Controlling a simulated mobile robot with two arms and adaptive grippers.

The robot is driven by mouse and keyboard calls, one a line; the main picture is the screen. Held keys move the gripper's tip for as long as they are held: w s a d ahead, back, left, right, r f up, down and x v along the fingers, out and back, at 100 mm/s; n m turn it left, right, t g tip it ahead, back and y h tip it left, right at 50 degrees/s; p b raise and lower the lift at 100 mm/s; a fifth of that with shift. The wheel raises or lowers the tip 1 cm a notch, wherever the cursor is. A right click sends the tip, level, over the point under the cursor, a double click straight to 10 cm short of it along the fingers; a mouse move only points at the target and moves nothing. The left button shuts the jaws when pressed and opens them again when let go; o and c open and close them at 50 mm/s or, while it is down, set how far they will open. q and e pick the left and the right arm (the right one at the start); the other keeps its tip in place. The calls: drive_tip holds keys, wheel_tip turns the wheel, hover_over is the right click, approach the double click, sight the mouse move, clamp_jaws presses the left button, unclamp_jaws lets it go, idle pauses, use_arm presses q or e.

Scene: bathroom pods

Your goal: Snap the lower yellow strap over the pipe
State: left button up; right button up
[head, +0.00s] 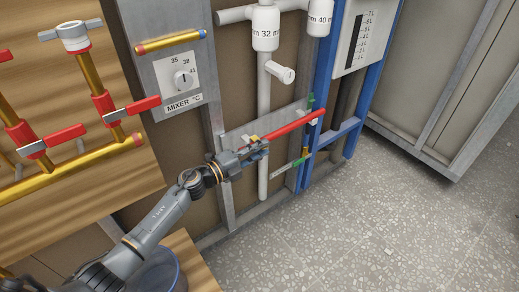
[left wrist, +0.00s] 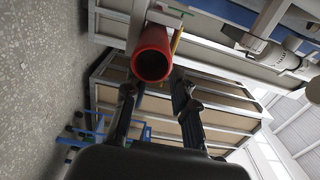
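The red pipe (head: 290,130) runs slanting along the wall frame. In the left wrist view its open round end (left wrist: 152,64) faces the camera. A small yellow piece (head: 254,138), which looks like the yellow strap, is beside the near end of the pipe at my gripper. In the left wrist view a thin yellow strip (left wrist: 177,38) stands out beside the pipe, not lying over it. My left gripper (head: 262,149) is at the pipe's near end; its fingers (left wrist: 156,88) are apart, with nothing seen held between them. My right gripper is out of view.
A white drain pipe (head: 263,110) stands behind my gripper. Red-handled brass valves (head: 103,104) are at the left. The speckled floor (head: 400,210) is clear.

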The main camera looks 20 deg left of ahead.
use_arm(q)
drive_tip(key=shift+a, duration=0.1)
drive_tip(key=v, duration=1.2)
